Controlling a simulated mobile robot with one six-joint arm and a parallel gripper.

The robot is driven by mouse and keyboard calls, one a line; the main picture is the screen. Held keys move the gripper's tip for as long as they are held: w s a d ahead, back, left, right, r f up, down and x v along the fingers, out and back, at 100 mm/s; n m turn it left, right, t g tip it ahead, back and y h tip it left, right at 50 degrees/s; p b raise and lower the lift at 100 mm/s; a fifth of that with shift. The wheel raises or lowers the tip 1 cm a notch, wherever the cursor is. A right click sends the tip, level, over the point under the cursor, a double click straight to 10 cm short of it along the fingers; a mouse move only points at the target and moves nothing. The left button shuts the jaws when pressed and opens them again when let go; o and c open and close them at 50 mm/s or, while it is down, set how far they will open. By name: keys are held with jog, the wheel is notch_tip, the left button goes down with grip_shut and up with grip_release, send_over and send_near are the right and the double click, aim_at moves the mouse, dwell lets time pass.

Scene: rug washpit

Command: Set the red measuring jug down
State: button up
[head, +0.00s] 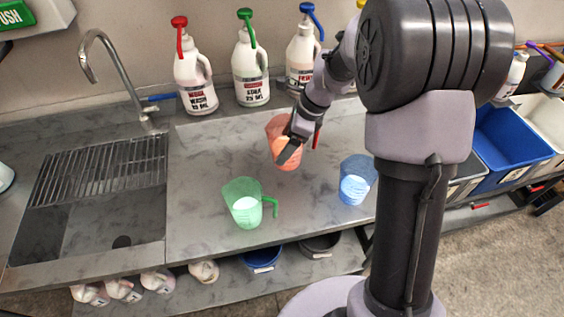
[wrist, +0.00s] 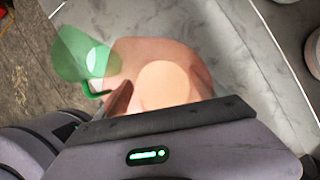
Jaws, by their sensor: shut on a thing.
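The red measuring jug (head: 277,130) is translucent and upright at the middle of the grey counter (head: 205,160), with pale contents inside. My gripper (head: 291,146) is shut on it from the right and front side. I cannot tell whether the jug's base touches the counter. In the wrist view the red jug (wrist: 165,70) fills the middle, seen from above with a pale disc of contents inside. The near part of the jug is hidden by my gripper.
A green jug (head: 243,204) stands in front left and a blue jug (head: 355,184) to the right. Several pump bottles (head: 250,70) line the back wall. A sink with a rack (head: 105,165) is at left. Bare counter lies left of the red jug.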

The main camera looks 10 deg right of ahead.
jog(key=f+b, duration=0.1)
jog(key=f, duration=0.2)
jog(key=f+b, duration=0.1)
jog(key=f, duration=0.2)
jog(key=f+b, duration=0.1)
jog(key=f, duration=0.2)
jog(key=shift+s+f, duration=0.35)
jog(key=o, duration=1.9)
jog(key=shift+o, duration=0.2)
jog(key=p+v, duration=0.3)
jog(key=v, duration=0.9)
jog(key=shift+a+r+p, duration=0.1)
jog(key=shift+p, duration=0.25)
jog(key=s+a+r+n+t+h, duration=0.1)
jog(key=s+a+r+n, duration=0.2)
jog(key=s+r+n, duration=0.3)
jog(key=s+a+r+n+t+h, duration=0.1)
jog(key=s+a+r+n, duration=0.2)
jog(key=s+r+n, duration=0.3)
jog(key=s+a+r+n+t, duration=0.1)
jog(key=s+r+n+t, duration=0.1)
jog(key=s+n, duration=0.4)
jog(key=s, duration=0.5)
jog(key=shift+a, duration=0.35)
